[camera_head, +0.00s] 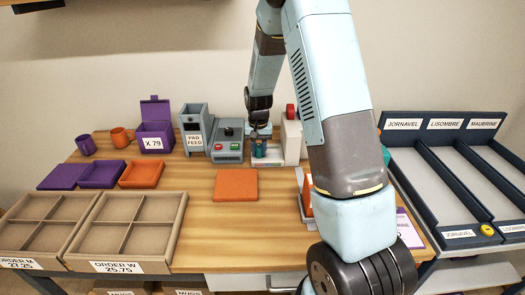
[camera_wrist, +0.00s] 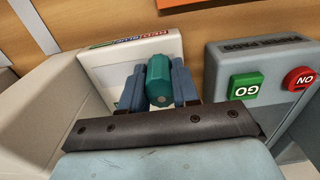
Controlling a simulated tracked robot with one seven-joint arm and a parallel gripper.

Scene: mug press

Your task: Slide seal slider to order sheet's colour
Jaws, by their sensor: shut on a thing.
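The seal slider's teal knob (camera_wrist: 158,78) stands between the two blue-grey fingers of my gripper (camera_wrist: 158,88) in the wrist view, and the fingers are shut on it. In the head view my gripper (camera_head: 260,146) is at the back middle of the table, on the pale slider unit (camera_head: 267,162).
A grey box with a green GO button (camera_wrist: 245,87) and a red button (camera_wrist: 299,79) stands beside the slider unit. An orange square (camera_head: 236,185) lies mid-table. Divided order trays (camera_head: 128,193) stand front left, labelled racks (camera_head: 440,124) at right. A pad feed (camera_head: 194,122) is behind.

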